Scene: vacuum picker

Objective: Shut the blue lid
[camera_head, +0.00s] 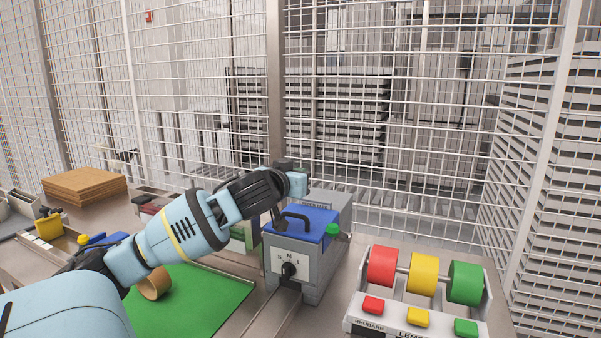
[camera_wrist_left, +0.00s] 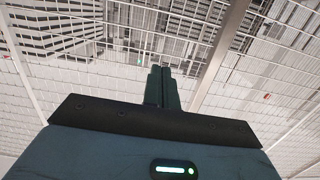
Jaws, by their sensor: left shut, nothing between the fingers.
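The blue lid (camera_head: 318,220) lies about flat on top of a grey box (camera_head: 312,262), with a dark arched handle near its left side. I cannot tell whether it is fully seated. The box has a black dial marked S, M, L on its front and a green knob (camera_head: 333,230) at the lid's right side. My left arm reaches in from the left, its wrist just above and behind the lid's left part, hiding some of it. In the left wrist view my left gripper (camera_wrist_left: 165,72) is shut and empty, with fence behind it. My right gripper is not in view.
A rack with red, yellow and green rolls (camera_head: 423,275) and matching buttons stands right of the box. A green mat (camera_head: 205,305) with a brown tape roll (camera_head: 155,284) lies at left. Brown cardboard (camera_head: 85,186) is stacked at far left. A wire fence closes the back.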

